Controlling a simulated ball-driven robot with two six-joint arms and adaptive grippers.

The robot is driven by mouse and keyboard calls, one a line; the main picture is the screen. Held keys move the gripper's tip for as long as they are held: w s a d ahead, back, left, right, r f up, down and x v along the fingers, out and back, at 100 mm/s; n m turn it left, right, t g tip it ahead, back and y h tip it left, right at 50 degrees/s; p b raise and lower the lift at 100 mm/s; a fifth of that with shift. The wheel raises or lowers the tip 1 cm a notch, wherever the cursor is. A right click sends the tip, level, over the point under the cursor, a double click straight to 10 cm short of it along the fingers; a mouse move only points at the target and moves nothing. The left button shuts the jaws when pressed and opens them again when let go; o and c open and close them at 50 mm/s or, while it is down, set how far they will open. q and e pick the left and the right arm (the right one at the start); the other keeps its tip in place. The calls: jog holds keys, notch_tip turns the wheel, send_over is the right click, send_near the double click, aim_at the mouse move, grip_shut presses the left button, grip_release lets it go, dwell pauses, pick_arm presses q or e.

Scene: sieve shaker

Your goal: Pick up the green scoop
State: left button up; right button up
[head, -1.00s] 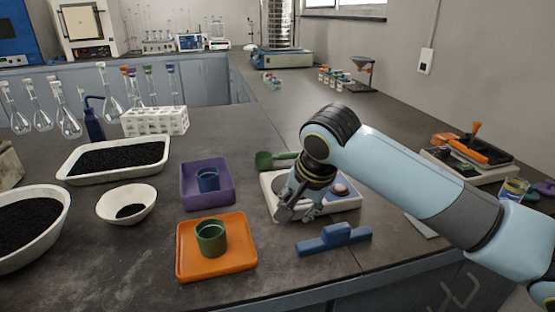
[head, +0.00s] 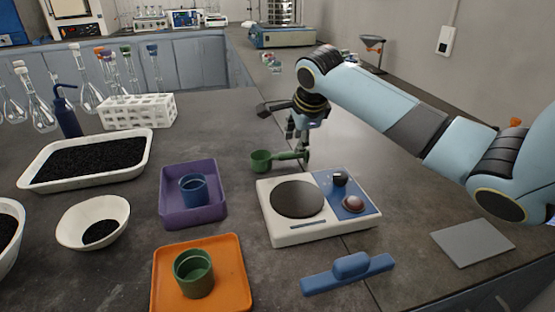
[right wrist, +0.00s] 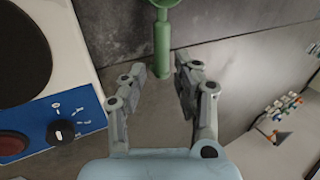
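The green scoop (head: 262,162) lies on the dark bench behind the white hotplate-like device, its bowl to the left and its handle to the right. In the right wrist view the scoop's handle (right wrist: 162,48) points toward my right gripper, its end close to and roughly between the fingertips. My right gripper (head: 298,145) points down at the handle end. In the right wrist view the right gripper (right wrist: 168,78) is open, with a gap between its fingers; whether either finger touches the handle is unclear. My left gripper is out of view.
The white device (head: 270,228) with a round dark plate stands just in front of the scoop. A purple tray (head: 180,217) with a blue cup, an orange tray (head: 228,290) with a green cup and a blue-handled tool (head: 348,273) are nearer. Bench right of the scoop is clear.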

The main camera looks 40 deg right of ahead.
aim_at(293, 153)
jog(key=shift+x, duration=1)
jog(key=b+x, duration=0.1)
jog(key=x, duration=0.4)
jog(key=shift+d+f, duration=0.1)
jog(key=shift+d, duration=0.1)
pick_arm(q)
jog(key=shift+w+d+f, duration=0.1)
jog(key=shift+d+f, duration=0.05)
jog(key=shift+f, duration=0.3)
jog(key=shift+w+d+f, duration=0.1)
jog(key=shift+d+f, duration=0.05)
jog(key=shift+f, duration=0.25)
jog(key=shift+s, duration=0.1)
pick_arm(e)
jog(key=shift+c, duration=0.2)
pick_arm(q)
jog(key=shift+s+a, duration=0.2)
pick_arm(e)
grip_shut()
